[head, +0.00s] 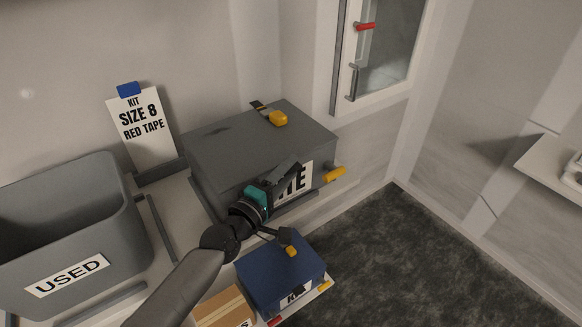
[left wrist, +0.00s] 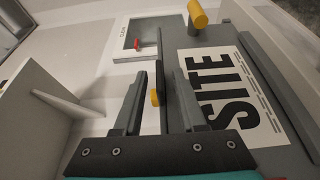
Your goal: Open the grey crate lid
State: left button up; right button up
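The grey crate (head: 225,185) stands on the bench with its flat grey lid (head: 235,140) down. A yellow block with a dark strap (head: 278,118) sits on the lid's top. A yellow handle (head: 335,174) sticks out at the crate's right end; it also shows in the left wrist view (left wrist: 197,14). My left gripper (head: 290,168) is at the crate's front, covering part of the white label (head: 299,182). In the left wrist view its fingers (left wrist: 163,90) are apart, with the lid's edge region and a yellow piece seen between them. Contact cannot be told. My right gripper is not in view.
A grey "USED" bin (head: 125,240) stands at left. A sign (head: 145,135) reading "KIT SIZE 8 RED TAPE" leans behind. Below are a blue box (head: 275,270) and a cardboard box (head: 222,308). A glass-fronted cabinet (head: 385,50) hangs behind. Floor at right is clear.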

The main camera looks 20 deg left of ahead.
pick_arm(q)
jog(key=shift+w+d, duration=0.2)
jog(key=shift+w, duration=0.4)
grip_shut()
dwell(1.2)
